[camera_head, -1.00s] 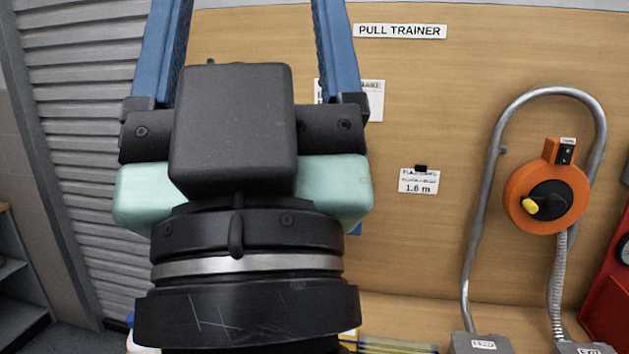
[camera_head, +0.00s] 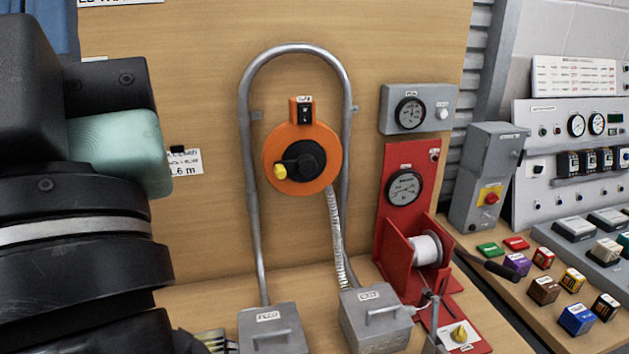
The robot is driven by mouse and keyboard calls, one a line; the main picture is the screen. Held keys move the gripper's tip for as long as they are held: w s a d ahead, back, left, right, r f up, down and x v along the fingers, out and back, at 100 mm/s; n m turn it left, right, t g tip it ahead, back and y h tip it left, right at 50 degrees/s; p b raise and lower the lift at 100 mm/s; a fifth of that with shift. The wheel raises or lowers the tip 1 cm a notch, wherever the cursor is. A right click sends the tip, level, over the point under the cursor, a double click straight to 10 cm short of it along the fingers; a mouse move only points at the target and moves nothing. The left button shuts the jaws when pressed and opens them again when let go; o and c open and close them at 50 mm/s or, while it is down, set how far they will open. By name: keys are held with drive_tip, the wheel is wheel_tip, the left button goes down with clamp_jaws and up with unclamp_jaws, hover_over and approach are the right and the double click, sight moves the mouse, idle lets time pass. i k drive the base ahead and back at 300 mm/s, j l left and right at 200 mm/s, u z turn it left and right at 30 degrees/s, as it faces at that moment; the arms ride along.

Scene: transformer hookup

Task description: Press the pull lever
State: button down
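A red puller unit (camera_head: 407,215) stands on the bench right of centre, with a round gauge on its upright plate and a white spool (camera_head: 426,250) below. A lever with a black grip (camera_head: 487,265) sticks out to its right; it looks like the pull lever, though no readable label confirms this. My gripper (camera_head: 110,120) fills the left edge of the view, well left of the puller and apart from it.
An orange reel (camera_head: 325,178) with a yellow knob hangs inside a bent grey conduit on the wood panel. Two grey boxes with handles (camera_head: 272,330) (camera_head: 378,320) stand below it. Small coloured blocks (camera_head: 576,319) and a control panel crowd the right bench.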

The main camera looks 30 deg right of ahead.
sight(514, 276)
drive_tip(key=l+z, duration=0.1)
drive_tip(key=l, duration=0.55)
drive_tip(key=i+l+z, duration=0.1)
drive_tip(key=l, duration=0.6)
drive_tip(key=l+z, duration=0.1)
drive_tip(key=l, duration=0.55)
drive_tip(key=i+l+z, duration=0.15)
drive_tip(key=l, duration=0.5)
